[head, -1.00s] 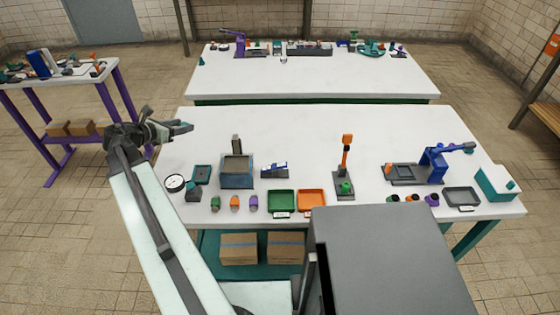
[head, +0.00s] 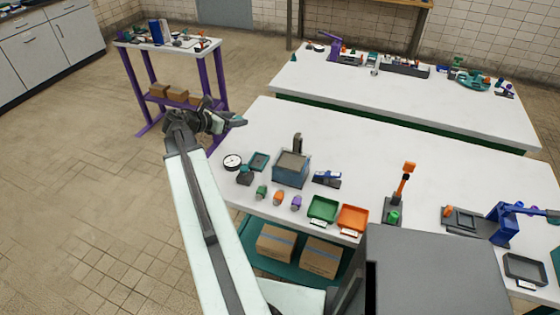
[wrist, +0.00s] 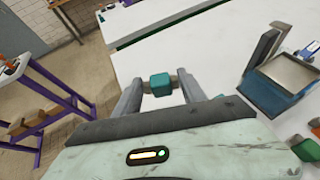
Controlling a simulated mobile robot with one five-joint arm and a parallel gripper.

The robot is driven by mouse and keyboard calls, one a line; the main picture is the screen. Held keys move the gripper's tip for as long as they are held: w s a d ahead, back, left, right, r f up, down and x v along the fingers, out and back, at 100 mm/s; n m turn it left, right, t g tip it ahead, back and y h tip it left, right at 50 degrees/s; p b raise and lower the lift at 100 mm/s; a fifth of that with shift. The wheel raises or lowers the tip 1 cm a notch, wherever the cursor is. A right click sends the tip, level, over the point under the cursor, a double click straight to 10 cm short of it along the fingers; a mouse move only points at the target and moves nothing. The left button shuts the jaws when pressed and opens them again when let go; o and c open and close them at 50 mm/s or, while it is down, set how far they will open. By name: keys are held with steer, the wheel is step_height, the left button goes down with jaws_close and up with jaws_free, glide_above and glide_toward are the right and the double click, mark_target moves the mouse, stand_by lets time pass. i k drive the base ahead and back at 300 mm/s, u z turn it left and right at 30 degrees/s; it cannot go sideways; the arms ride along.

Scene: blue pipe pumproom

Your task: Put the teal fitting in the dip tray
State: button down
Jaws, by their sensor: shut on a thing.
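My gripper (head: 234,119) is shut on the teal fitting. In the wrist view the fitting (wrist: 160,85) is a small teal block between the two grey fingers, with grey ends against them. It is held above the near bench's far left edge. A blue open-topped box with a grey inside, possibly the dip tray (head: 289,180), stands right of my gripper and nearer my body. Its wall also shows at the right of the wrist view (wrist: 262,96). A small dark teal tray (head: 259,161) lies left of the box. I cannot tell for sure which is the dip tray.
A dial gauge (head: 232,162), several small coloured fittings, a green tray (head: 322,210) and an orange tray (head: 353,219) sit near the front edge. A dark post (head: 297,143) rises behind the blue box. The white bench top (head: 350,145) behind is clear.

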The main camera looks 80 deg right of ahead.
mark_target(292, 161)
steer(key=u, duration=1.15)
steer(key=i, duration=1)
steer(key=z, duration=0.1)
